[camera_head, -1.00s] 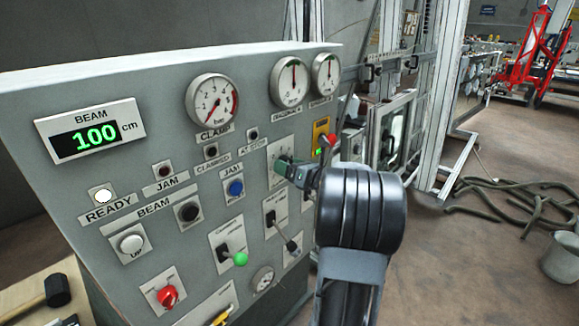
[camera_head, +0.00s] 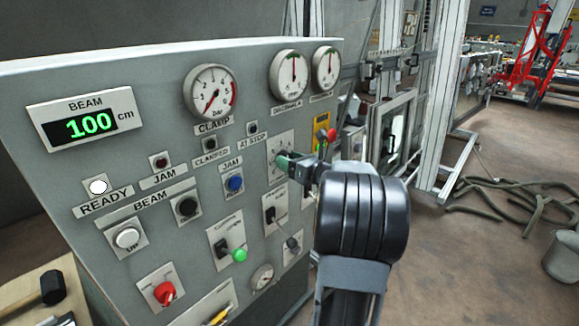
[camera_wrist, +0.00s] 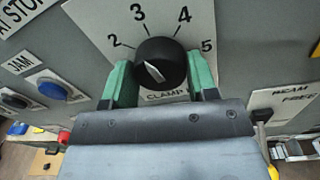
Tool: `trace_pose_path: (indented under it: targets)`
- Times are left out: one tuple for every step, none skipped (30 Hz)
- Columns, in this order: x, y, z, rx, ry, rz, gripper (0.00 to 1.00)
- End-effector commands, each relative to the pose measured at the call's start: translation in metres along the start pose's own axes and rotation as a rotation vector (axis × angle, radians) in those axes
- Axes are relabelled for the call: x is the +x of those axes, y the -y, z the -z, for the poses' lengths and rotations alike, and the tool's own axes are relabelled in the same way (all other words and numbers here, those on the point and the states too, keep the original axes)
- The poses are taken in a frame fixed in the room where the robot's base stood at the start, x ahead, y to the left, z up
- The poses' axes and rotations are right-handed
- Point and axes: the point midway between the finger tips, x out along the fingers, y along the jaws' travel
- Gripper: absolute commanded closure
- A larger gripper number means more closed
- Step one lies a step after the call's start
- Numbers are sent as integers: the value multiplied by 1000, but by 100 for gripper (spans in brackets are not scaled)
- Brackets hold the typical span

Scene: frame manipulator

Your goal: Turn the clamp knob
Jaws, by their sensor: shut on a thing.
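The clamp knob (camera_wrist: 158,66) is black and round with a white pointer mark, on a pale dial plate (camera_wrist: 140,18) with the numbers 2 to 5 showing. The white mark slants from upper left to lower right. My gripper (camera_wrist: 162,84) has its green fingers on the left and right sides of the knob, shut on it.
The clamp gauge (camera_head: 212,92) has its needle pointing low left. The beam display (camera_head: 86,122) reads 100 cm. The ready lamp (camera_head: 98,187) is white.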

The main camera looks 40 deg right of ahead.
Motion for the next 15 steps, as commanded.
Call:
trace_pose_path:
  targets:
    - [0,1,5,-40,1,0,71]
    - [0,1,6,-68,0,0,71]
    - [0,1,6,-104,-2,0,71]
    - [0,1,6,-134,-3,1,71]
    - [0,1,6,-161,-4,2,71]
    - [0,0,7,-200,-7,3,71]
    - [0,0,6,-228,-8,3,71]
    - [0,0,6,-258,-9,3,71]
    - [0,0,6,-295,-10,4,71]
    - [0,0,6,-324,-12,5,71]
    - [0,0,7,-352,-14,5,71]
    - [0,0,6,-391,-16,6,71]
    - [0,0,6,-419,-17,7,71]
    - [0,0,6,-448,-18,7,71]
    - [0,0,6,-486,-20,7,71]
